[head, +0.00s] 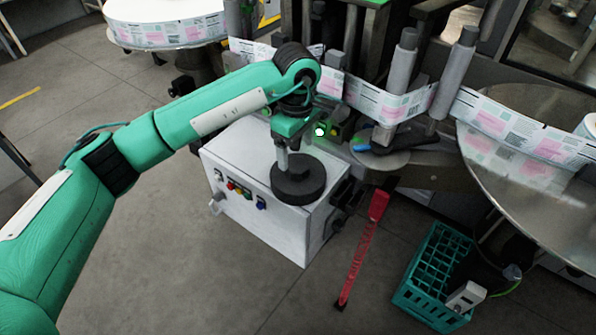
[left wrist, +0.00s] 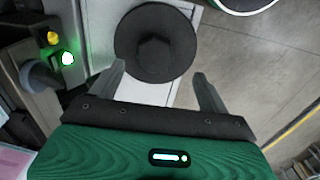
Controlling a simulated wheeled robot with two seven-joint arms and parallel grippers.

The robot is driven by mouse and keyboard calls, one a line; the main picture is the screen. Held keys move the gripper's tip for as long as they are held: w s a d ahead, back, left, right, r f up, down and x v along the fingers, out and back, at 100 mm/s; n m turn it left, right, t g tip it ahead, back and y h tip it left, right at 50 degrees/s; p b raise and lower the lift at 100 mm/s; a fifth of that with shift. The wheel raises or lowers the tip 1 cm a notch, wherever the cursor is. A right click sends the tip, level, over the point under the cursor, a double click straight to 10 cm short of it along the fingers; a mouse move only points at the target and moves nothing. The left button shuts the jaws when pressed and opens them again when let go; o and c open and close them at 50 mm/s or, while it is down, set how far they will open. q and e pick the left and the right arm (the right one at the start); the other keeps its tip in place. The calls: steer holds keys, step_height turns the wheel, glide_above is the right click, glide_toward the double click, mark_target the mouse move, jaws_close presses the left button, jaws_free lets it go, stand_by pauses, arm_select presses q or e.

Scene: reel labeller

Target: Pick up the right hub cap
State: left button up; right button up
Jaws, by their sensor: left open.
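A black round hub cap (head: 299,180) with a raised centre knob lies flat on top of the white box (head: 262,228). It also shows in the left wrist view (left wrist: 155,42), at the top centre, with its knob facing the camera. My left gripper (head: 283,158) is over the hub cap in the head view and points down at it. In the left wrist view its two fingers (left wrist: 160,70) are spread apart, with the near part of the hub cap between them in the picture. Nothing is held. I cannot tell whether the fingers touch it. My right gripper is not in view.
The labelling machine stands behind, with upright grey rollers (head: 398,78) and a printed label web (head: 478,110). A large metal disc (head: 530,195) is at the right. A green crate (head: 432,275) and a red strap-like item (head: 362,250) are on the floor. Floor at left is clear.

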mark_target(298, 165)
arm_select(q)
steer(key=shift+f, duration=0.25)
steer(key=shift+d+f+p, duration=0.1)
steer(key=shift+f+p, duration=0.45)
steer(key=f, duration=0.1)
steer(key=f+p, duration=0.1)
steer(key=f, duration=0.1)
steer(key=shift+w+d+f+p, duration=0.1)
steer(key=shift+w+f+p, duration=0.1)
steer(key=shift+w+p, duration=0.15)
steer(key=shift+f, duration=0.5)
steer(key=shift+r, duration=0.1)
steer(key=c, duration=1.3)
